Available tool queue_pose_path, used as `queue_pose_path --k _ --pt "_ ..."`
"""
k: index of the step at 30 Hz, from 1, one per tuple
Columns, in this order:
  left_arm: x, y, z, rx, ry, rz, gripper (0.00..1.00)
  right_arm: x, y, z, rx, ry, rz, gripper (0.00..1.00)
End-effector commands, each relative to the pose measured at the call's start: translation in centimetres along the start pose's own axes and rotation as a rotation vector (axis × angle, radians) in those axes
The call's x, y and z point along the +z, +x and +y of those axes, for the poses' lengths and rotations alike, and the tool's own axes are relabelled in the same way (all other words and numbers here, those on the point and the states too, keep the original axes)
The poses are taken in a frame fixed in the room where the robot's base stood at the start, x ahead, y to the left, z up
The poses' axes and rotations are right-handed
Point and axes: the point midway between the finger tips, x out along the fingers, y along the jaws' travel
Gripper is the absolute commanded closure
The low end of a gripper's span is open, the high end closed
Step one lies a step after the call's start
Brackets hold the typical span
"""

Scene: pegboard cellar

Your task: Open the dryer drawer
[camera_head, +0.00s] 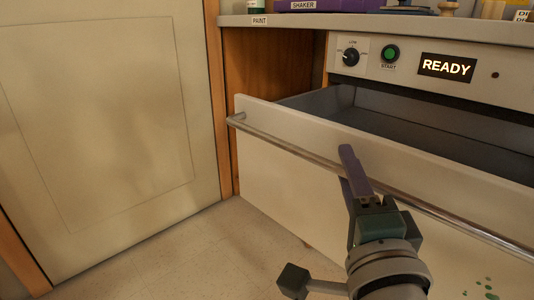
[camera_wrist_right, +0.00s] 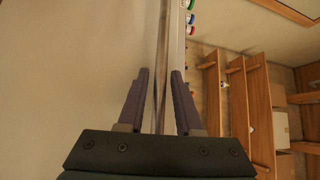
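The dryer drawer (camera_head: 300,130) stands pulled out from under the control panel, and its grey inside (camera_head: 400,130) shows, empty where I can see it. A long metal bar handle (camera_head: 280,143) runs along its cream front. My right gripper (camera_head: 346,172) is at the bar, near the middle of the drawer front. In the right wrist view, the fingers of the right gripper (camera_wrist_right: 160,75) are apart, one on each side of the bar (camera_wrist_right: 160,50), with gaps between. My left gripper is not in view.
The control panel above has a dial (camera_head: 351,54), a green start button (camera_head: 391,53) and a READY display (camera_head: 447,67). A worktop (camera_head: 380,27) with labelled items lies above. A cream door (camera_head: 100,110) stands at left, with bare floor (camera_head: 190,260) before it.

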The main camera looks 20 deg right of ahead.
Motion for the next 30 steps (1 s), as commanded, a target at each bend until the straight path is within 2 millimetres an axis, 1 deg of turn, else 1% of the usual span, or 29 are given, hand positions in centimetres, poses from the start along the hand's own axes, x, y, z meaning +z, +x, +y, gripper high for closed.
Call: queue_pose_path --k 1,3,10,13,17,21,24,27,30 --pt "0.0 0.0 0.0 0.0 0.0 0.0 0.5 0.0 0.0 0.0 0.0 0.0 0.0 0.59" --pt "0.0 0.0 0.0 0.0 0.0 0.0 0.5 0.0 0.0 0.0 0.0 0.0 0.0 0.53" --pt "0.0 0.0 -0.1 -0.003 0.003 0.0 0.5 0.0 -0.1 0.0 0.0 0.0 -0.001 0.53" --pt "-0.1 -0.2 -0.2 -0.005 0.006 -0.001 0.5 0.0 -0.7 0.0 0.002 -0.002 -0.001 0.53" --pt "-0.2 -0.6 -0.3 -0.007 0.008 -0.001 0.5 0.0 -2.9 0.0 0.005 -0.001 -0.003 0.53" --pt "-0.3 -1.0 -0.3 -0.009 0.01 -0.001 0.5 0.0 -5.9 0.0 0.005 -0.002 -0.003 0.53" --pt "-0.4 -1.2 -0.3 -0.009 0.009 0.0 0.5 0.0 -7.7 0.0 0.004 -0.001 -0.003 0.53" --pt "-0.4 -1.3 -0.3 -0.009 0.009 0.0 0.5 0.0 -9.0 0.0 0.003 -0.001 -0.001 0.53" --pt "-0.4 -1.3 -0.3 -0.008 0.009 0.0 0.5 0.0 -9.7 0.0 0.001 0.0 -0.002 0.53"
